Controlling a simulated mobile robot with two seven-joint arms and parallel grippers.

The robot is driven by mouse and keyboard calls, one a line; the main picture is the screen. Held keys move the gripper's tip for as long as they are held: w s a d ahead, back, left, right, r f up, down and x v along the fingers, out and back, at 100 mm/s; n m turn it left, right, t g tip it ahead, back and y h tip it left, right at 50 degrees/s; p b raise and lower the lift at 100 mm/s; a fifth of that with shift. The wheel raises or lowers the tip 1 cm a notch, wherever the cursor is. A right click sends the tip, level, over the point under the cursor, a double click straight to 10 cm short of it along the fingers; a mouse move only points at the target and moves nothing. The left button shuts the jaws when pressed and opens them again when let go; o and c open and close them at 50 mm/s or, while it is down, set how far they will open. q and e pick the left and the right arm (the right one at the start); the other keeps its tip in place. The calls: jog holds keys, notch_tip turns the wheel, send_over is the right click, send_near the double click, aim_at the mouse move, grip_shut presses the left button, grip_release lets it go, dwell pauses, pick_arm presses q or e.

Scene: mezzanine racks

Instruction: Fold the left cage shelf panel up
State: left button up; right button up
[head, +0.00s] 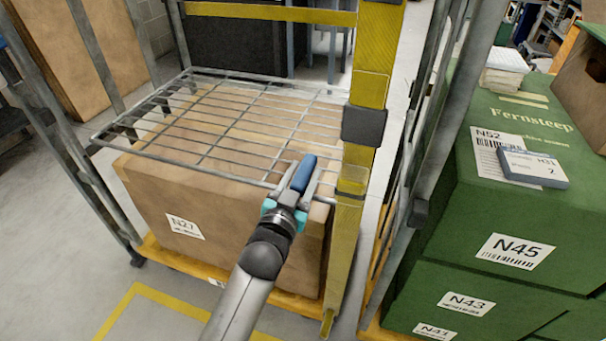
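The left cage shelf panel (235,118) is a grey wire grid lying roughly level inside the left cage, just above a large brown box (235,235) labelled N27. My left gripper (301,178) is at the panel's front edge, near its right corner. Its two grey fingers lie on either side of a blue piece (305,172), which seems to be a grip on the panel. I cannot tell whether the fingers are closed on it. My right gripper is not in view.
A yellow post (370,90) with a dark block (363,125) stands close right of my gripper. A second cage at right holds green boxes (510,190), with a small blue-grey box (532,168) on top. Grey floor with yellow lines (135,292) is open at front left.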

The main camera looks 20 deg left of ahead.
pick_arm(q)
grip_shut()
dwell(1.0)
